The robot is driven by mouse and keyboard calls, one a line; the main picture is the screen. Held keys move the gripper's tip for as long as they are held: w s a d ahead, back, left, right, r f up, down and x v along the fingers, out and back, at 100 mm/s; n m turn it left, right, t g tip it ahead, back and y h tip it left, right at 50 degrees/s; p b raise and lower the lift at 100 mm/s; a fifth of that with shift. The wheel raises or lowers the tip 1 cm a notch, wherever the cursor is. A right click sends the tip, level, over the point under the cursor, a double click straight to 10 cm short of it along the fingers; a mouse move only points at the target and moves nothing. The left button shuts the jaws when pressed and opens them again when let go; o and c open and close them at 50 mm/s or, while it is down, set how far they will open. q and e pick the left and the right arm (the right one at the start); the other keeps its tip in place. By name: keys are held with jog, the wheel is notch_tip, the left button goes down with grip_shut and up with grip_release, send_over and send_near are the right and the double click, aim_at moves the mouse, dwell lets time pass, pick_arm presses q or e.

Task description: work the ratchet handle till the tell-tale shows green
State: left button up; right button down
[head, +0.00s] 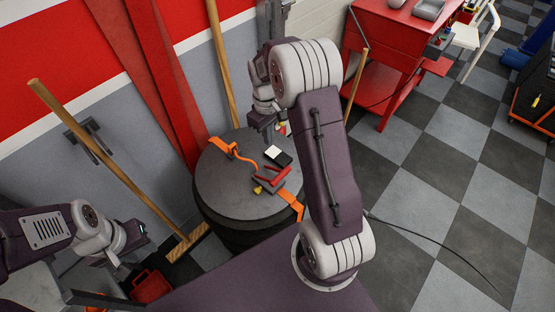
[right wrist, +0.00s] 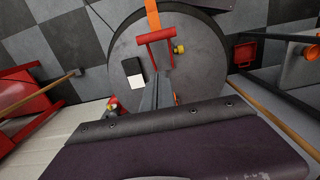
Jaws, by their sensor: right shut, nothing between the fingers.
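The ratchet with its red handle (head: 272,180) lies on top of a round dark drum (head: 225,190), in line with an orange strap (head: 290,202). The red handle (right wrist: 155,37) also shows in the right wrist view, with a yellow knob (right wrist: 179,48) beside it. A black block with a white face (head: 278,155) lies near the handle; I see no green on it. My right gripper (head: 267,136) is shut and empty above the drum, apart from the handle. My left gripper (head: 113,262) is at lower left, away from the drum; its fingers are unclear.
A small red and yellow item (head: 282,128) is at the drum's far edge. A wooden broom (head: 110,160) leans left of the drum. A red bin (head: 151,286) stands on the floor. A red workbench (head: 400,30) is at the back right. The checkered floor at right is mostly clear.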

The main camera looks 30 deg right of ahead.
jog(key=s+f+p, duration=0.1)
jog(key=s+f, duration=0.2)
jog(key=f, duration=1)
jog(key=shift+d, duration=0.35)
jog(key=shift+f, duration=0.1)
